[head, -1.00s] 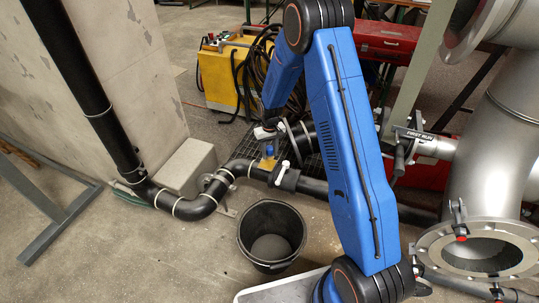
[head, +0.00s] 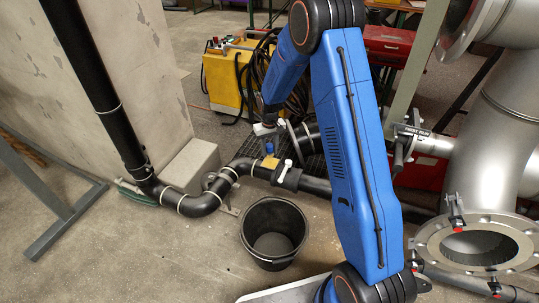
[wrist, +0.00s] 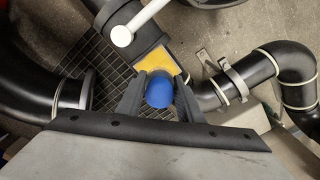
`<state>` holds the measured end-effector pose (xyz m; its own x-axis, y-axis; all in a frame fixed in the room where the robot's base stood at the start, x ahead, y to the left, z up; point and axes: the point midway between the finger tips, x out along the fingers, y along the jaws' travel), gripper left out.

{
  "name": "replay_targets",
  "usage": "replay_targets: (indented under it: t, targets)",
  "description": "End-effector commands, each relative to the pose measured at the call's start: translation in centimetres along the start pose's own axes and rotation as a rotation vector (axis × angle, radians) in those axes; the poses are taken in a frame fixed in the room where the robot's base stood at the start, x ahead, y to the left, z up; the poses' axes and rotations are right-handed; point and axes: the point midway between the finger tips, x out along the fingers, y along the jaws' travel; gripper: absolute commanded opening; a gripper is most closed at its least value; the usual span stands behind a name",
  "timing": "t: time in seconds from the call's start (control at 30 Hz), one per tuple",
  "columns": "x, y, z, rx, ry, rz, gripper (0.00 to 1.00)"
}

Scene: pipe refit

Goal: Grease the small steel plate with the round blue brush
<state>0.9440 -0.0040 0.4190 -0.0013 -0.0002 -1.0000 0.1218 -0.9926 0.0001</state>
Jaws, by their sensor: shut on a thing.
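My gripper (wrist: 157,100) is shut on the round blue brush (wrist: 159,90), whose blue end shows between the fingers in the wrist view. In the head view the brush (head: 269,148) hangs below my gripper (head: 268,134). A yellow-orange square piece (head: 270,162) shows just under the brush, at the black pipe. It also shows past the fingers in the wrist view (wrist: 160,62). I cannot tell whether the brush touches it or what it is fixed to. The underside of the brush is hidden. I cannot pick out the small steel plate with certainty.
A black pipe (head: 199,206) with a white-handled valve (head: 289,177) runs below my gripper. A black bucket (head: 245,226) stands on the floor in front. A yellow machine (head: 221,82) is behind. Large steel pipes (head: 508,128) stand right. Open floor lies front left.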

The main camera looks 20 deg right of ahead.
Motion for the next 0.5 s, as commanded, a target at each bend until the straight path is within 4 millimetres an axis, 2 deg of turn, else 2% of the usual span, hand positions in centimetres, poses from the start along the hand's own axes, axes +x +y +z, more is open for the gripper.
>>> replay_targets:
  t: [0.23,0.5]
  targets:
    - [-2.3,0.1,-0.1,0.001,0.002,0.0,0.12]
    - [-2.9,0.1,0.0,0.001,0.0,0.0,0.12]
